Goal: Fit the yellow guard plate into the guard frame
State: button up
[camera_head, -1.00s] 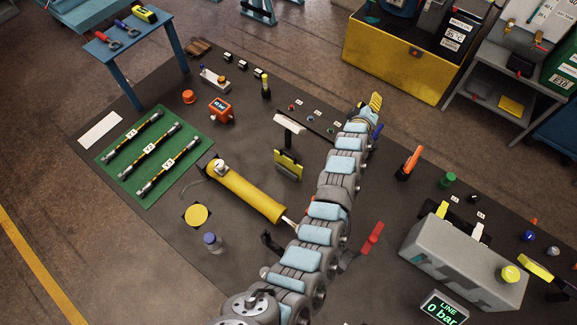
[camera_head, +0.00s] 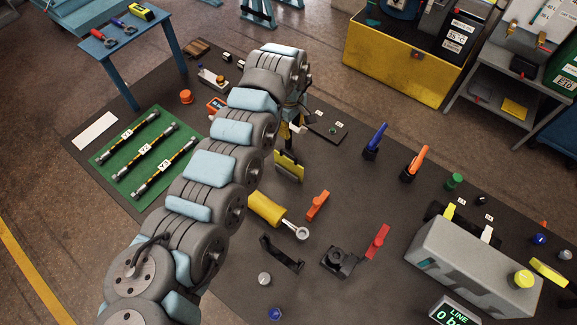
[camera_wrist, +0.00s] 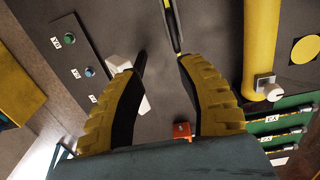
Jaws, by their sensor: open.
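The yellow guard plate (camera_head: 288,167) stands upright near the middle of the mat in the head view, with dark parts around its edges. In the wrist view a thin upright piece (camera_wrist: 174,25), seen nearly edge-on and probably this plate, lies just beyond the fingertips. My gripper (camera_wrist: 160,62) is open, with nothing between its two yellow-and-black fingers. In the head view it points down just above the plate and is partly hidden by my arm. I cannot make out the guard frame as a separate thing.
A white block (camera_wrist: 142,100) sits close beside the left finger. A yellow cylinder (camera_head: 265,208) lies near the plate. An orange lever (camera_head: 317,205) stands to its right. A green mat (camera_head: 120,178) with hoses is at left. A grey manifold (camera_head: 470,270) stands at right.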

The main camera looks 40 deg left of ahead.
jog(key=s, duration=0.1)
jog(key=p, duration=0.1)
send_near(289, 159)
jog(key=f, duration=0.4)
jog(key=a+f, duration=0.1)
jog(key=f, duration=0.2)
jog(key=shift+w, duration=0.35)
jog(key=f, duration=0.2)
jog(key=d+f, duration=0.1)
jog(key=f, duration=0.1)
jog(key=shift+s, duration=0.2)
jog(key=shift+a+f, duration=0.1)
jog(key=shift+f, duration=0.45)
grip_shut()
